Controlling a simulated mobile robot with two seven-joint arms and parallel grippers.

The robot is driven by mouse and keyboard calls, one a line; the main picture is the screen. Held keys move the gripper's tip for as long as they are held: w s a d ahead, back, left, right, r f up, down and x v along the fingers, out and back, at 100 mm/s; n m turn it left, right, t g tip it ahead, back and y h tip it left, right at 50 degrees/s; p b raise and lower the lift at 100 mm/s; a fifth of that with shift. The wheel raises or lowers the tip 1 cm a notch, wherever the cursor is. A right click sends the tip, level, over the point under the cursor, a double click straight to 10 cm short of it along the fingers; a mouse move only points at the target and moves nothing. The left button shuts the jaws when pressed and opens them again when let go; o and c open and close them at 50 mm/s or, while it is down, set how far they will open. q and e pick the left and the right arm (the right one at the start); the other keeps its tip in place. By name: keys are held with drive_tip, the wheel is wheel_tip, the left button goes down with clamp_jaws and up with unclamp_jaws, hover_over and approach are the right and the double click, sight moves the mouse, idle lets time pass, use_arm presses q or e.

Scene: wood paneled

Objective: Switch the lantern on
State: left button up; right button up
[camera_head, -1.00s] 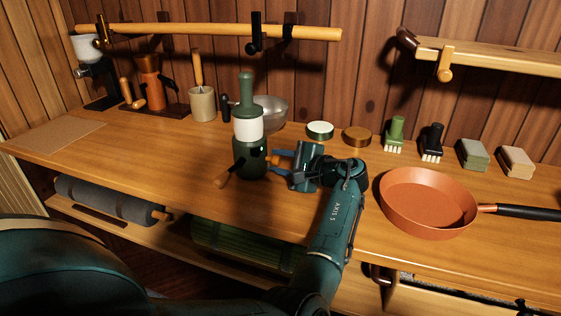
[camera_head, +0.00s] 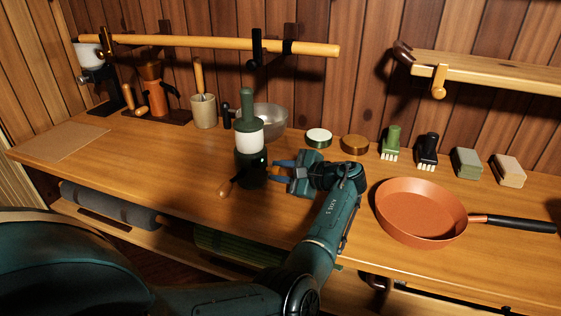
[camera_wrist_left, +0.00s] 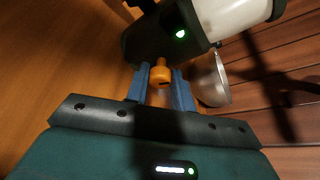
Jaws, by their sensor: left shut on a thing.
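The lantern (camera_head: 249,170) stands upright on the wooden counter, with a dark green body and cap and a white globe. In the left wrist view, its dark base (camera_wrist_left: 150,38) has a small lit green light, and an orange knob (camera_wrist_left: 160,73) sticks out below it. My left gripper (camera_head: 274,171) reaches the lantern's right side. Its blue fingers (camera_wrist_left: 161,84) are shut on the knob, one on each side. Whether the globe glows is hard to tell. My right gripper is not in view.
A metal bowl (camera_head: 270,118) stands close behind the lantern. An orange pan (camera_head: 420,212) sits to the right, with brushes (camera_head: 390,143) and blocks (camera_head: 467,162) behind.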

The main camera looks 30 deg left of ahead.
use_arm(q)
drive_tip(key=shift+w+r+m+g+p, duration=0.1)
drive_tip(key=shift+r+m+g+p, duration=0.2)
drive_tip(key=shift+m+p, duration=0.45)
drive_tip(key=shift+a+f+m+g+h+p, duration=0.15)
drive_tip(key=shift+m+g+h+p, duration=0.35)
drive_tip(key=shift+m, duration=0.35)
drive_tip(key=shift+w+f+m+g+b, duration=0.1)
drive_tip(key=shift+f+m+g+b, duration=0.1)
drive_tip(key=shift+m+g+b, duration=0.7)
drive_tip(key=shift+m+h, duration=0.3)
drive_tip(key=shift+b, duration=0.3)
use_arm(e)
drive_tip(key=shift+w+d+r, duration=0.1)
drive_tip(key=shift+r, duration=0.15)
use_arm(q)
drive_tip(key=shift+m+g, duration=0.3)
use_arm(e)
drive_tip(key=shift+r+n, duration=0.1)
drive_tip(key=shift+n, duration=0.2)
use_arm(q)
drive_tip(key=o, duration=1)
drive_tip(key=shift+r, duration=0.1)
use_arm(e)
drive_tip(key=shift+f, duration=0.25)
